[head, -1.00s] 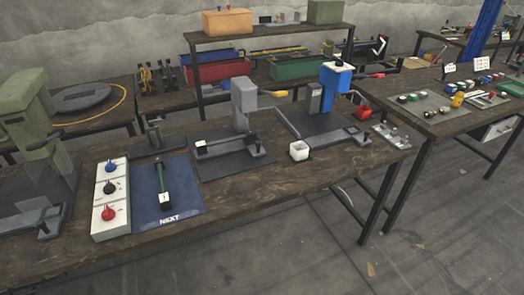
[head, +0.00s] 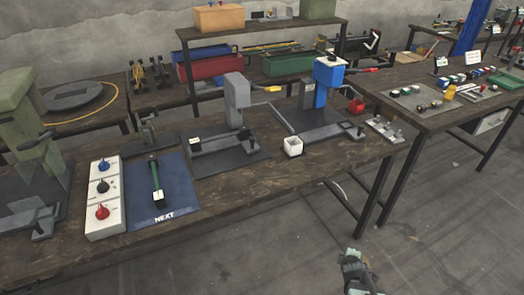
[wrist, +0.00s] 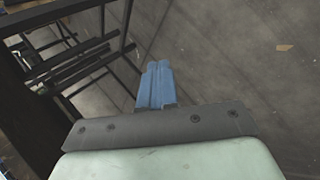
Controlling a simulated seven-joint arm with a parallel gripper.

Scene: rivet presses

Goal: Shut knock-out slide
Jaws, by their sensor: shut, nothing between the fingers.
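Presses stand along the bench: a green one (head: 28,130) at the left, a grey one (head: 236,100) with a yellow-tipped handle, and a blue one (head: 327,82) with a red-tipped handle. Low grey slide-like parts lie on the base of the grey press (head: 222,142) and of the blue press (head: 352,130). I cannot tell which part is the knock-out slide, or whether it is open. My gripper (head: 352,258) is at the lower right in the head view, in front of the bench and clear of the presses. In the wrist view its blue fingers (wrist: 158,70) are together and empty, above the floor.
A white box with blue, black and red knobs (head: 103,196) and a blue mat marked NEXT (head: 178,195) with a green-handled tool lie at the left. Floor in front is open.

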